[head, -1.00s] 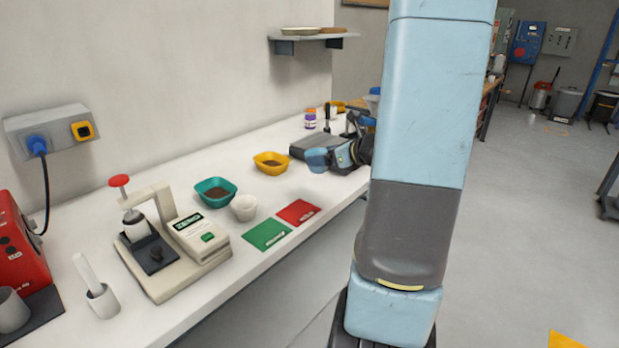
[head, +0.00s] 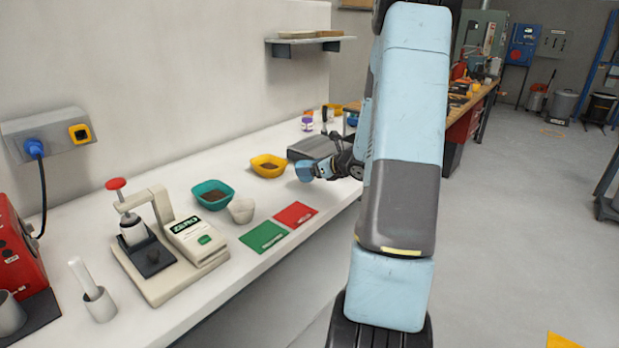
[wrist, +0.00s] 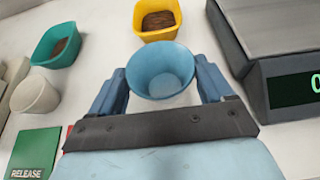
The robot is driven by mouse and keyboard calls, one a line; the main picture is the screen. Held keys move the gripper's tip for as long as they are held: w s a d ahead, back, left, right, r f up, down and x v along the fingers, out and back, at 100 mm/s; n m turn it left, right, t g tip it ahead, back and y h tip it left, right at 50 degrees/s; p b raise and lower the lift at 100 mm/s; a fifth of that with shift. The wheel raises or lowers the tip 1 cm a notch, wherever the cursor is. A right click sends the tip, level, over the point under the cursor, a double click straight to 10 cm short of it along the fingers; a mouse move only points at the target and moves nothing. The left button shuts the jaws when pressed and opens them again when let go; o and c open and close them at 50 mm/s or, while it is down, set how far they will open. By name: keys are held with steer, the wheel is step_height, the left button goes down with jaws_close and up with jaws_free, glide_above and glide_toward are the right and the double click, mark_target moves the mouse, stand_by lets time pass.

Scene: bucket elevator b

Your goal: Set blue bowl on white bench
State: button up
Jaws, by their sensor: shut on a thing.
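The blue bowl (wrist: 160,72) is between the two blue fingers of my gripper (wrist: 162,88) in the wrist view, and it looks empty. My gripper is shut on it. In the head view the blue bowl (head: 304,172) is at the end of my arm, low over the white bench (head: 345,205), right of the yellow bowl. Whether its base touches the bench I cannot tell.
The yellow bowl (head: 268,166) and teal bowl (head: 212,193) hold dark material. A white cup (head: 241,210), green card (head: 264,237) and red card (head: 295,215) lie to the left. A grey scale (wrist: 275,60) is close on the right.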

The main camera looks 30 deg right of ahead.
steer(key=shift+w+f, duration=0.15)
steer(key=shift+f, duration=1.65)
steer(key=o, duration=1)
steer(key=shift+f, duration=0.1)
